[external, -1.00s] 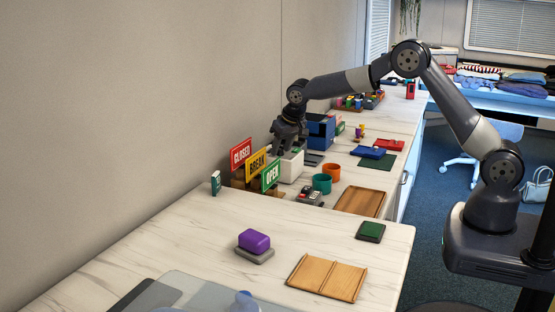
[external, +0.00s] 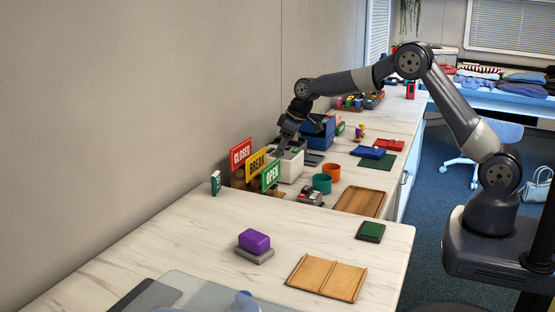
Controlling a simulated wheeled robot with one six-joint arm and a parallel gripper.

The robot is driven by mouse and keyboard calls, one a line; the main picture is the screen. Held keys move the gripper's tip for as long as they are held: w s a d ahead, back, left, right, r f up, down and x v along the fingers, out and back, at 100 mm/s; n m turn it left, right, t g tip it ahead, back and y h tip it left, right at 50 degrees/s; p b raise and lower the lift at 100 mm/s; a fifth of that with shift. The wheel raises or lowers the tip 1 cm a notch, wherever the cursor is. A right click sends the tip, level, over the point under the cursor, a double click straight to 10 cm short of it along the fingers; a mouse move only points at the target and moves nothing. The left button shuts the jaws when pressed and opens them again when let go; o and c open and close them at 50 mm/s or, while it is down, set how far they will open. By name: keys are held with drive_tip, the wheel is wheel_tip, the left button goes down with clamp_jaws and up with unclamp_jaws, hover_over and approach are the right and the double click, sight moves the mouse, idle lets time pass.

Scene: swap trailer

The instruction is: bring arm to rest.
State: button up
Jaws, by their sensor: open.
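My arm reaches from my base at the right across the counter (external: 210,255) toward the wall. My gripper (external: 282,150) points down and to the left, at the white box (external: 291,168) behind the sign rack. Its fingertips look to be over or just inside the box's opening; I cannot tell which. The fingers are small and dark in this view, and I see nothing held between them. The inside of the box is mostly hidden.
CLOSED (external: 241,153), BREAK (external: 257,162) and OPEN (external: 271,175) signs stand close in front of the box. A blue box (external: 319,133) stands just behind it. An orange cup (external: 332,172) and a teal cup (external: 322,183) stand to the right. The air above the counter is free.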

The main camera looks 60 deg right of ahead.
drive_tip(key=shift+d+f+n+y, duration=0.1)
drive_tip(key=shift+n+y, duration=0.3)
drive_tip(key=shift+n, duration=0.5)
drive_tip(key=shift+r+n, duration=0.2)
drive_tip(key=shift+n, duration=0.1)
drive_tip(key=s+a+v, duration=0.1)
drive_tip(key=v, duration=1)
drive_tip(key=shift+d+r+g, duration=0.2)
drive_tip(key=shift+r+g, duration=0.05)
drive_tip(key=shift+g, duration=0.05)
